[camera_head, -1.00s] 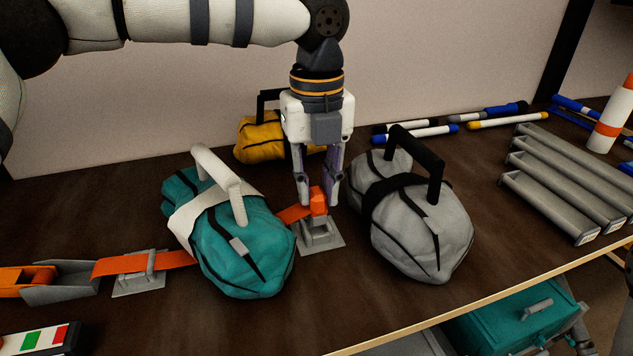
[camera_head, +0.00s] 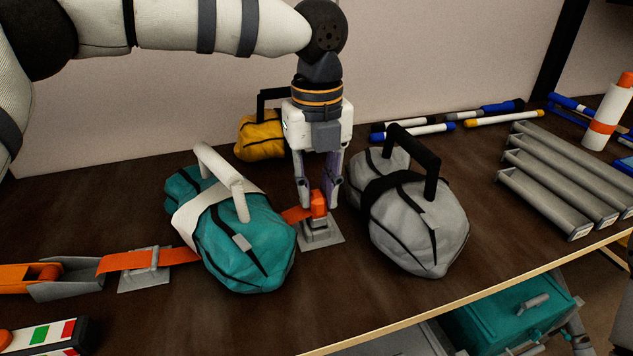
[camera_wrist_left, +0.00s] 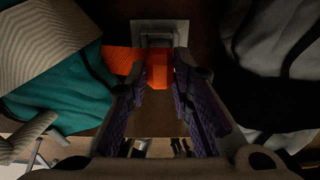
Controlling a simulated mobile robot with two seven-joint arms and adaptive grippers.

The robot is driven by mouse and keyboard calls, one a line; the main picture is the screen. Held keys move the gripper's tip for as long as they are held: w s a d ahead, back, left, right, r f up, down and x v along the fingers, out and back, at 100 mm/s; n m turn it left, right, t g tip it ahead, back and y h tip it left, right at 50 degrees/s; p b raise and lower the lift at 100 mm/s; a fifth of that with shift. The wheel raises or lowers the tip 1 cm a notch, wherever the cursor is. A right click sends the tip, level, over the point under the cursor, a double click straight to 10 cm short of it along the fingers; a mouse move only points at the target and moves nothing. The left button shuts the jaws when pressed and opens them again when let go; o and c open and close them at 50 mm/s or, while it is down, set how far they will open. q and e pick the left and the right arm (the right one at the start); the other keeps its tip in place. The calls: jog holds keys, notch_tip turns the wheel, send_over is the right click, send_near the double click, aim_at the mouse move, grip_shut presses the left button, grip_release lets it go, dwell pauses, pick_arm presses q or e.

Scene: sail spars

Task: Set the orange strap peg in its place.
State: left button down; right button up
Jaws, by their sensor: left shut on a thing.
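The orange strap peg (camera_head: 319,203) stands on a grey base plate (camera_head: 327,237) between the teal bag and the grey bag. It is at the end of the orange strap (camera_head: 296,215), which runs under the teal bag. My left gripper (camera_head: 319,200) points down from above and is shut on the peg. In the left wrist view the peg (camera_wrist_left: 160,72) shows between the fingertips, with the strap on its left and the grey plate (camera_wrist_left: 168,36) beyond it. I cannot tell how deep the peg sits in the plate. My right gripper is not in view.
The teal bag (camera_head: 240,255) stands close left of the gripper, and the grey bag (camera_head: 425,235) close right. A yellow bag (camera_head: 258,140) is behind. Grey channels (camera_head: 545,195) and several poles (camera_head: 505,118) lie at right. A second strap plate (camera_head: 145,281) is at left.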

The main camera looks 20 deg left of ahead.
pick_arm(q)
jog(key=shift+f, duration=0.95)
jog(key=shift+f, duration=0.1)
jog(key=c, duration=1.3)
grip_release()
notch_tip(320, 180, up, 12)
jog(key=shift+r, duration=0.1)
